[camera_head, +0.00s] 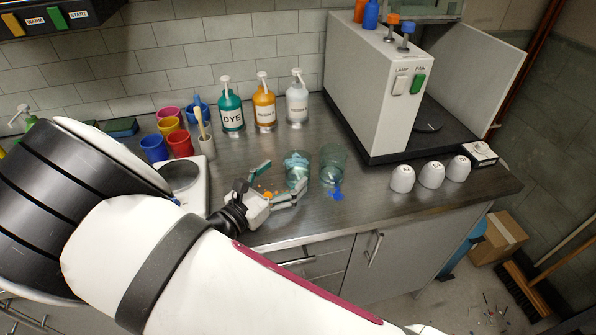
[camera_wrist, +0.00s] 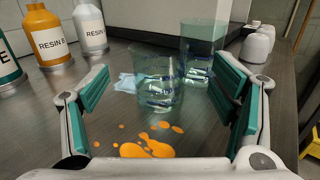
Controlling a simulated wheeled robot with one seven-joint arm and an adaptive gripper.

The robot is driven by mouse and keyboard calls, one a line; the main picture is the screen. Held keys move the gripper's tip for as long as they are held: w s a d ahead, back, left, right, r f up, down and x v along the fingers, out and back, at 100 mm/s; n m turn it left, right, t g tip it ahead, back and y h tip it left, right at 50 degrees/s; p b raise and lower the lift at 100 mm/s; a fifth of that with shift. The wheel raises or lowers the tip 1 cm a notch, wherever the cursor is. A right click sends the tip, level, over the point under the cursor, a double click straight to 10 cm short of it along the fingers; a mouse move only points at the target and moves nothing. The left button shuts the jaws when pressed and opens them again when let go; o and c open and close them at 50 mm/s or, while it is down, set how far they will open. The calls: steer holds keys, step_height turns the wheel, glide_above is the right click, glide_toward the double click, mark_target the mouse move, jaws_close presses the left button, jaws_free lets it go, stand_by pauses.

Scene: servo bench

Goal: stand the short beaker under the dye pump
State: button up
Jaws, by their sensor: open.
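The short beaker (camera_head: 297,172) is clear glass and stands upright on the dark bench; in the wrist view it (camera_wrist: 157,85) stands ahead, framed between my fingers. A taller clear beaker (camera_head: 332,165) stands close on its right, and farther back in the wrist view (camera_wrist: 203,40). The dye pump (camera_head: 231,112) is a teal bottle labelled DYE with a white pump head, at the back by the wall. Only its edge (camera_wrist: 8,68) shows in the wrist view. My gripper (camera_head: 284,184) is open and low over the bench, in front of the short beaker, with nothing held.
Orange spots (camera_wrist: 150,147) lie on the bench before the short beaker; a blue splash (camera_head: 336,192) lies by the tall one. Resin bottles (camera_head: 264,108) stand right of the dye. A white scale (camera_head: 183,180), coloured cups (camera_head: 180,143) and a large white machine (camera_head: 375,90) flank the area.

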mark_target(297, 153)
steer(key=shift+p+x, duration=0.4)
steer(key=shift+x, duration=2.6)
steer(key=shift+a, duration=0.1)
steer(key=c, duration=1.5)
steer(key=shift+o, duration=0.2)
steer(key=shift+r, duration=0.15)
steer(key=shift+r, duration=1.5)
steer(key=s+d, duration=0.2)
steer(key=s, duration=0.5)
steer(key=s+d+r, duration=0.1)
steer(key=s+d, duration=0.1)
steer(key=s, duration=0.6)
steer(key=shift+s+r, duration=0.2)
steer(key=shift+r, duration=0.1)
